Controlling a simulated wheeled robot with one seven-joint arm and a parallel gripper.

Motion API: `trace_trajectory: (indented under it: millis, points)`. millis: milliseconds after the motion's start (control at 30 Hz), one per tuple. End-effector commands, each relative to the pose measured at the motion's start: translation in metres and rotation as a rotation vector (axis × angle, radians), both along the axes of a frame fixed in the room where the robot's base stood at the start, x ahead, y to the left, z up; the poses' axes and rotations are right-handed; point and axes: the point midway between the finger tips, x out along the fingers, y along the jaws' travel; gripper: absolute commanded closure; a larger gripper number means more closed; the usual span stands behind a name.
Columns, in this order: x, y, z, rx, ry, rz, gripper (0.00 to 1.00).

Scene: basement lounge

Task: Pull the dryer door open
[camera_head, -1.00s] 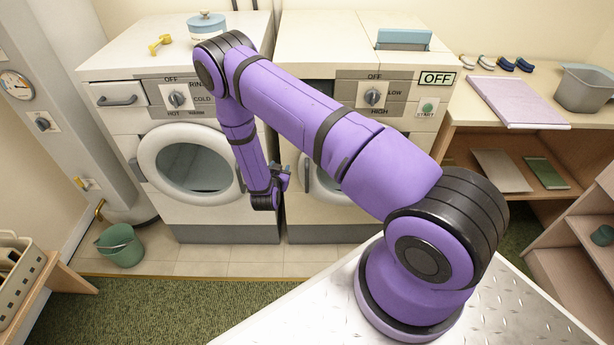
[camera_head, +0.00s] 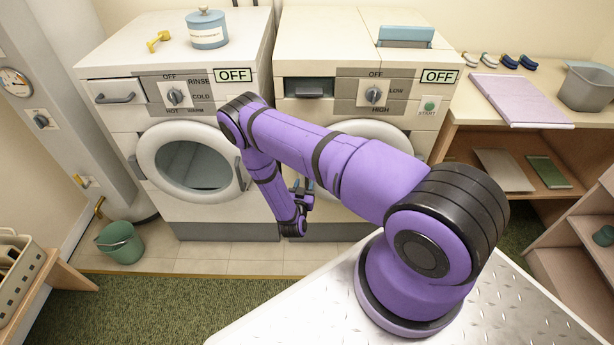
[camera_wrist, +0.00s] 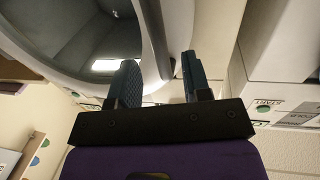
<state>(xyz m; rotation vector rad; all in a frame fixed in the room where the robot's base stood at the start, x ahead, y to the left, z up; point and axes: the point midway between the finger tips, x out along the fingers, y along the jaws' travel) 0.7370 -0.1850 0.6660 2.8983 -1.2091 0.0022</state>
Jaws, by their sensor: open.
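The dryer (camera_head: 425,115) is the right machine, with a LOW/HIGH dial and a START button. Its round door (camera_head: 385,130) is mostly hidden behind my arm in the head view and looks shut. My gripper (camera_head: 301,187) is low at the door's left side, open. In the wrist view, which looks upside down, the dryer door's pale ring and dark glass (camera_wrist: 85,35) fill the upper left. A dark upright handle (camera_wrist: 155,40) at the ring's edge shows between the spread fingers of my gripper (camera_wrist: 158,75). I cannot tell whether they touch it.
The washer (camera_head: 225,215) stands close on the left, its round door (camera_head: 195,165) shut, with a handle on its right side. A green bucket (camera_head: 120,243) is on the floor. A wooden shelf unit (camera_head: 460,150) adjoins the dryer on the right.

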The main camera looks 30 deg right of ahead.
Motion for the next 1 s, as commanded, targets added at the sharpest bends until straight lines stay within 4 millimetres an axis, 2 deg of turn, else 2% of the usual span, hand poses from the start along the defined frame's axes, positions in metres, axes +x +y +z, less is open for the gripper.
trace_trajectory:
  millis: [100, 300, 733, 767, 933, 1000]
  points:
    - [0.015, -0.015, 0.000, -0.001, -0.002, -0.002, 0.56]
    - [0.032, -0.032, 0.000, 0.001, -0.001, -0.001, 0.56]
    - [0.038, -0.039, 0.000, 0.000, 0.001, 0.000, 0.56]
    - [0.038, -0.039, 0.000, 0.000, 0.001, 0.000, 0.60]
    - [0.038, -0.039, 0.000, 0.001, 0.001, 0.000, 0.99]
    - [0.038, -0.038, 0.000, 0.001, 0.001, 0.000, 1.00]
